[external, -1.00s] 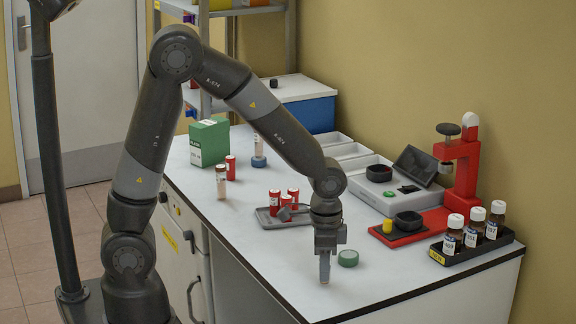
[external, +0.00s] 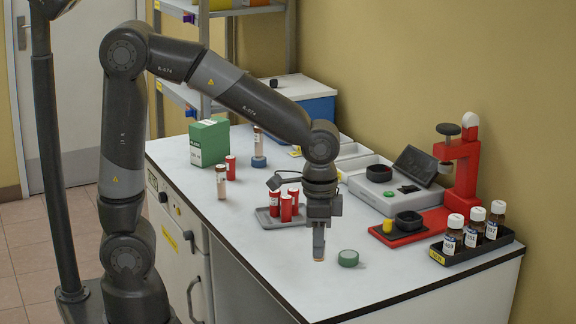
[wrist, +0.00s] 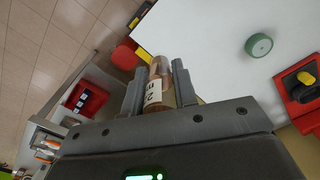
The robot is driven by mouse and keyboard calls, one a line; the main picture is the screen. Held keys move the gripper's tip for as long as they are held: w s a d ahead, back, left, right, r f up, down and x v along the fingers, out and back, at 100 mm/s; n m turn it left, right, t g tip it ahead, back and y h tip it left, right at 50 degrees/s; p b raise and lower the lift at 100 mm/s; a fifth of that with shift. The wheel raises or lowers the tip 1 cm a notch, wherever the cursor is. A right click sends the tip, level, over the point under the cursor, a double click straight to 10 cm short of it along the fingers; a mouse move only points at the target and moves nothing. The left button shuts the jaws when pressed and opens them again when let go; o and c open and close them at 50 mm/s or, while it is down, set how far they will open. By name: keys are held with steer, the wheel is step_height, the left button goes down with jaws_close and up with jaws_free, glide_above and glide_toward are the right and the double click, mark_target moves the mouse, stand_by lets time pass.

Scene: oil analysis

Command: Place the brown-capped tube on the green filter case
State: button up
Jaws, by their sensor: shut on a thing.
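My gripper (external: 319,248) points down over the front part of the white bench, with its fingers shut around a tube. In the wrist view the tube (wrist: 158,88) has a brownish body and a white label, and lies between the two fingers. Its cap cannot be made out clearly. In the external view the fingers hide most of the tube, and its lower end is above the bench. The green filter case (external: 348,258), a small round disc, lies flat on the bench just right of my gripper. It also shows in the wrist view (wrist: 259,45), with nothing on it.
A grey tray (external: 266,221) with red tubes stands just behind left of my gripper. A red press (external: 462,165) and a black rack (external: 470,252) of brown bottles stand to the right. Another tube (external: 221,184) stands farther left. The bench front is clear.

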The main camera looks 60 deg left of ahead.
steer(key=w+a+r, duration=0.2)
steer(key=w+a, duration=0.2)
steer(key=w, duration=0.5)
glide_above(350, 257)
steer(key=shift+m, duration=0.3)
steer(key=f, duration=0.6)
steer(key=shift+s+d+f, duration=0.15)
steer(key=shift+d+f, duration=0.1)
steer(key=shift+f, duration=0.15)
steer(key=shift+a+f, duration=0.2)
steer(key=shift+f, duration=1.95)
steer(key=shift+f, duration=0.1)
steer(key=o, duration=1)
